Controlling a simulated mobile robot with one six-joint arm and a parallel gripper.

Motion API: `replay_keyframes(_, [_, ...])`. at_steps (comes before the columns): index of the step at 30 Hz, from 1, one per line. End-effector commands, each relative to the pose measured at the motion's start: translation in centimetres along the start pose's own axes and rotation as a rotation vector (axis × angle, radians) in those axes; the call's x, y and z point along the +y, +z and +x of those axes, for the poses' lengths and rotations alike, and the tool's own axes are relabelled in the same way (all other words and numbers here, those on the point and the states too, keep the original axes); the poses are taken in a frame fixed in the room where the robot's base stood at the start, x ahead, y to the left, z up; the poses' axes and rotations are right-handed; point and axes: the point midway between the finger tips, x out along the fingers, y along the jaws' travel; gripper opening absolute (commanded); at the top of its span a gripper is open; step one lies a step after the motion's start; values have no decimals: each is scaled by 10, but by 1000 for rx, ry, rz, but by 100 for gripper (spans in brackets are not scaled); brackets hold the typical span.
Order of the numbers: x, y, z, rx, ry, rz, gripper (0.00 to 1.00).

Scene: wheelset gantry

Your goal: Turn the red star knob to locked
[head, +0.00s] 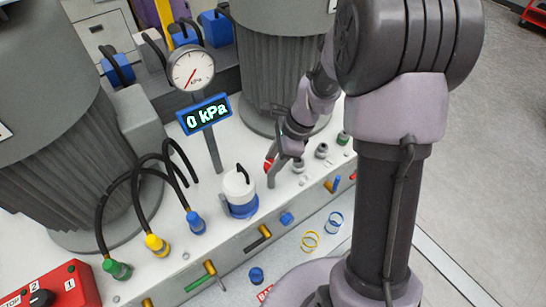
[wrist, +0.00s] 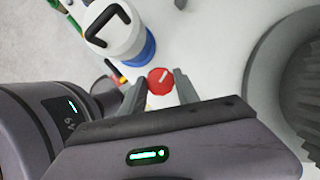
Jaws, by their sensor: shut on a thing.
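The red knob (wrist: 160,83) is round with a pale line across its face. It sits between the two fingers of my gripper (wrist: 160,77) in the wrist view, and my gripper is shut on it. In the head view only a bit of the red knob (head: 267,167) shows beside my gripper (head: 271,174), on the white deck to the right of a white and blue canister. The fingers hide part of it there. I cannot read any lock marking around it.
The canister (head: 239,190) with a black handle stands close to the knob. A gauge (head: 192,70) and a 0 kPa display (head: 203,114) stand behind. Black hoses (head: 137,190) run to coloured fittings at left. Large grey ribbed cylinders flank the deck.

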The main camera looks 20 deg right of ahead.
Motion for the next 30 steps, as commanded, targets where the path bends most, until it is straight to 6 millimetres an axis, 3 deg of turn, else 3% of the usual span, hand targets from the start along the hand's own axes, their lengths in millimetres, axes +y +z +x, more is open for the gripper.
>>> replay_keyframes(30, [-5, 3, -2, 1, 366, -882, 0])
